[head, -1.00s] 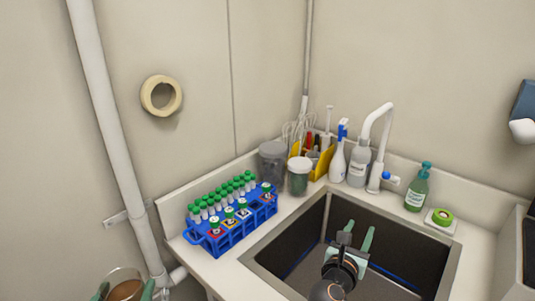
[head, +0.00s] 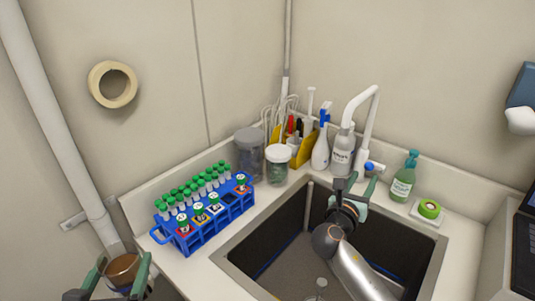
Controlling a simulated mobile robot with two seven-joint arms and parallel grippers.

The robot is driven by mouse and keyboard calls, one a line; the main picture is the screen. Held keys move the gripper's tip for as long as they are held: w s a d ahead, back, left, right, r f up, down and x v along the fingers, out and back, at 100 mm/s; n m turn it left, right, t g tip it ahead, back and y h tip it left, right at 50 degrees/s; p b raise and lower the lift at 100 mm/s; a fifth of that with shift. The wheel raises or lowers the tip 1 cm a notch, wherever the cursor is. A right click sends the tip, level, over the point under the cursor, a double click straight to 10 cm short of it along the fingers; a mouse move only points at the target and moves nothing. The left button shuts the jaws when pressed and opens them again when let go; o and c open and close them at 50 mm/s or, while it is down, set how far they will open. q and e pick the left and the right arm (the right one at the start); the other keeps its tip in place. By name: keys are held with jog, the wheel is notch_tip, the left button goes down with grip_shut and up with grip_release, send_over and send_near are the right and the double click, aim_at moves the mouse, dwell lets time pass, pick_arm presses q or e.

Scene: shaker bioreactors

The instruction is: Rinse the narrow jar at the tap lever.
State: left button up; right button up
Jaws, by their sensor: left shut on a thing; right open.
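A clear jar with brown contents (head: 123,268) is at the lower left, in front of the counter. My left gripper (head: 119,277) is shut on it, one green finger on each side. The jar's lower part is hidden at the picture's edge. The white tap (head: 358,104) stands behind the sink (head: 318,240), with a blue-tipped lever (head: 370,167) low at its side. My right gripper (head: 353,194) is open and empty over the back of the sink, close in front of the lever. Whether it touches the lever cannot be told.
A blue rack (head: 212,221) of green-capped tubes stands left of the sink. A grey jar (head: 249,153), a white-lidded jar (head: 277,167) and a spray bottle (head: 320,153) line the back.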

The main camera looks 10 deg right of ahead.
aim_at(371, 167)
jog(key=x, duration=0.7)
jog(key=shift+c, duration=0.4)
grip_shut()
dwell(0.9)
